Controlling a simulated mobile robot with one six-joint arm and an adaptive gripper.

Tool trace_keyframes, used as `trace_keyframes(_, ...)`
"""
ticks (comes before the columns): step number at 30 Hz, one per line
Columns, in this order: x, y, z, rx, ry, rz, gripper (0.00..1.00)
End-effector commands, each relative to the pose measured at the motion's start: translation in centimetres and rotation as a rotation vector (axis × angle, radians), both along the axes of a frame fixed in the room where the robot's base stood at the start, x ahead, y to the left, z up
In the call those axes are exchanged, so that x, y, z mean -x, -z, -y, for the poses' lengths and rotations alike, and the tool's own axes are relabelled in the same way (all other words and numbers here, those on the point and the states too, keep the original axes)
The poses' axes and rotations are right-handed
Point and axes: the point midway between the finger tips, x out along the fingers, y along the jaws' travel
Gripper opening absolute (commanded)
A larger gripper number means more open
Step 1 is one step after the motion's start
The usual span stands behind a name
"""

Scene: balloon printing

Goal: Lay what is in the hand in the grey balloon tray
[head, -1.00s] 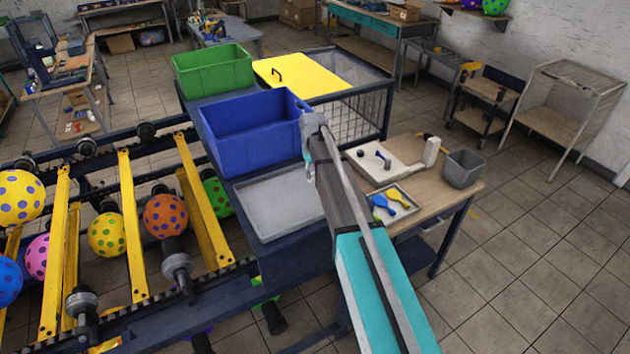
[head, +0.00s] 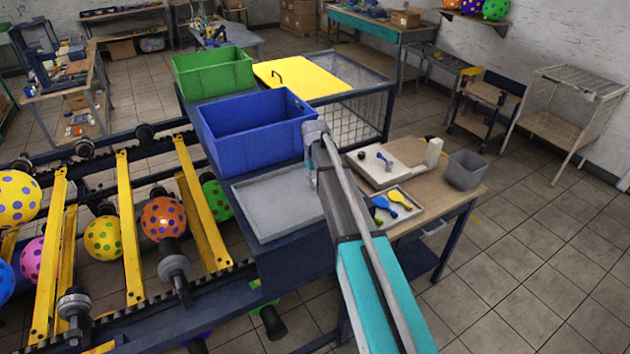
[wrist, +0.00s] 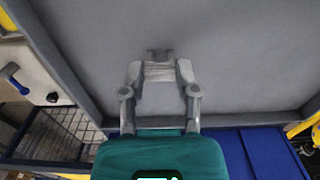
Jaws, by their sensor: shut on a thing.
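My gripper (head: 312,180) is over the right edge of a wide, shallow grey tray (head: 268,206) in the head view. In the wrist view, my gripper (wrist: 160,62) points at the grey tray floor (wrist: 235,50), with its fingers close together. It is shut on a small greyish thing (wrist: 158,71), mostly hidden between the fingers; I cannot tell what it is. The wide tray looks empty. A smaller grey tray (head: 417,210) on the wooden side table holds blue, green and yellow balloons (head: 399,199). My arm hides part of that small tray.
A blue crate (head: 255,135) stands right behind the wide tray, with a green crate (head: 212,72) beyond it. A grey bin (head: 465,170) and a white board (head: 378,170) stand on the side table. Yellow bars with dotted balloons (head: 163,218) are at the left.

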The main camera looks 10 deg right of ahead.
Motion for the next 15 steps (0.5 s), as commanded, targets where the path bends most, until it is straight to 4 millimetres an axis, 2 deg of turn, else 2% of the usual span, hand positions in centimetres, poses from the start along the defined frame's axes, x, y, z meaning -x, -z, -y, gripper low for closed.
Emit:
trace_keyframes(6, 0.0, 0.42, -0.01, 0.0, 0.0, 0.0, 0.02)
trace_keyframes(7, 0.0, 0.33, -0.01, 0.0, 0.0, 0.0, 0.44)
trace_keyframes(12, 0.0, 0.28, -0.02, 0.0, 0.0, 0.0, 0.74)
trace_keyframes(15, 0.01, 0.28, -0.02, 0.0, 0.0, 0.0, 0.74)
